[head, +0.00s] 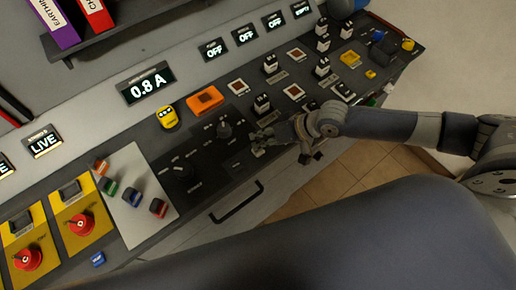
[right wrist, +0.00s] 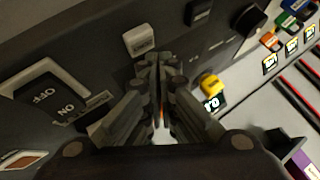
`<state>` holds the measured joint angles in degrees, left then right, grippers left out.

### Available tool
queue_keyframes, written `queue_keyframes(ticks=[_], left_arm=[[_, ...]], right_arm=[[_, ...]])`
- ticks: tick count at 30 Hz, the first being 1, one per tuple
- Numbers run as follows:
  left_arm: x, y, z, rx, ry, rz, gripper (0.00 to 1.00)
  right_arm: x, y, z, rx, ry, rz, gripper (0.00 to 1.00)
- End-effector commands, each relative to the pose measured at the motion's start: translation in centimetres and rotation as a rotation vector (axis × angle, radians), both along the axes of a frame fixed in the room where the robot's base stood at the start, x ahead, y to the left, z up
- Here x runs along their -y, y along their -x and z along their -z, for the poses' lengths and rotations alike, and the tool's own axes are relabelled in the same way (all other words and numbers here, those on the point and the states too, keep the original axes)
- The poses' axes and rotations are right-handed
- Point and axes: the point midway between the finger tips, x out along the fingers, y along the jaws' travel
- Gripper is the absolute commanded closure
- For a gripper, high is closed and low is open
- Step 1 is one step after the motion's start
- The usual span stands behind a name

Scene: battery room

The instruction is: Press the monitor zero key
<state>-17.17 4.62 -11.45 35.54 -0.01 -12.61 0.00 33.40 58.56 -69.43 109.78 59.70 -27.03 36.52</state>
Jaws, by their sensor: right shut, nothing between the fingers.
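My right gripper (head: 264,138) reaches in from the right over the dark control panel (head: 205,160). In the right wrist view its fingers (right wrist: 160,75) are together with nothing between them. A small light grey key (right wrist: 138,40) sits just beyond the fingertips there, slightly to the left; its lettering is too blurred to read. In the head view a pale key (head: 258,151) shows right beside the fingertips, partly covered. I cannot tell whether the fingers touch it. A display (head: 147,85) reads 0.8 A. My left gripper is not in view.
A black knob (right wrist: 248,20) and a dark key (right wrist: 198,12) are near the grey key. An OFF/ON rocker switch (right wrist: 50,95) lies left of the fingers. An orange block (head: 205,100) and a yellow item (head: 168,117) stand behind. Red knobs (head: 81,224) are at far left.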

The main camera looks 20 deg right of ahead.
Motion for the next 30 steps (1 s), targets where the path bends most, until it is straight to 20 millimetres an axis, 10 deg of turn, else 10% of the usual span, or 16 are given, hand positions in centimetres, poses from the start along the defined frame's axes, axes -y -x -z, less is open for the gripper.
queue_keyframes(ticks=[30], left_arm=[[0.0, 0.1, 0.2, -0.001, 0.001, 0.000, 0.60]], right_arm=[[0.0, 0.0, 1.1, 0.000, 0.000, 0.000, 1.00]])
